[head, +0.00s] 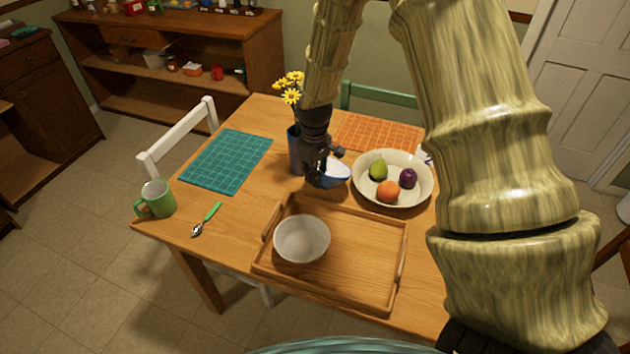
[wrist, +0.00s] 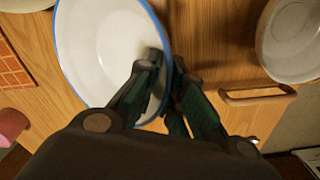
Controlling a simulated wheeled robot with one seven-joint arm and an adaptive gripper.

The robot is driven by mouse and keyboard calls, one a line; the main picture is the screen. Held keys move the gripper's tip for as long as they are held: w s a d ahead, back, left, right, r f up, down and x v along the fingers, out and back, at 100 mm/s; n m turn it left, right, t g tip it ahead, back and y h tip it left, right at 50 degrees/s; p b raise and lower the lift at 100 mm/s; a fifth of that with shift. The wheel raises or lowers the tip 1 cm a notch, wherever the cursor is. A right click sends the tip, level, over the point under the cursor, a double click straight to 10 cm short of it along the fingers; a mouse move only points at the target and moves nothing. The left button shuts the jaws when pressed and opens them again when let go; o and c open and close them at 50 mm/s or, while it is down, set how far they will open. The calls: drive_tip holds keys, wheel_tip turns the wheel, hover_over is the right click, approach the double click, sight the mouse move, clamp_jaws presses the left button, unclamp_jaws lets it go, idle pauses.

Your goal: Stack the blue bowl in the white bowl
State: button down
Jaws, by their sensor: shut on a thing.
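The blue bowl (head: 334,173) is white inside with a blue rim and blue outside. My gripper (head: 318,180) is shut on its near-left edge in the head view and hides part of it. In the wrist view the blue bowl (wrist: 95,45) fills the upper left, with the fingers (wrist: 165,95) at its rim. It looks a little tilted; I cannot tell exactly how high it is. The white bowl (head: 302,238) stands upright and empty in the left part of the wooden tray (head: 360,262), nearer the front. It also shows in the wrist view (wrist: 294,38) at upper right.
A fruit bowl (head: 417,193) with a pear, an orange and a plum stands right of my gripper. A vase (head: 296,150) with yellow flowers is close behind it. A green mug (head: 157,199), a spoon (head: 206,220) and a teal mat (head: 226,161) are left. The tray's right part is clear.

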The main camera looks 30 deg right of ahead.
drive_tip(key=shift+f, duration=1.3)
drive_tip(key=shift+f, duration=0.1)
drive_tip(key=c, duration=1.5)
unclamp_jaws()
drive_tip(key=shift+c, duration=0.2)
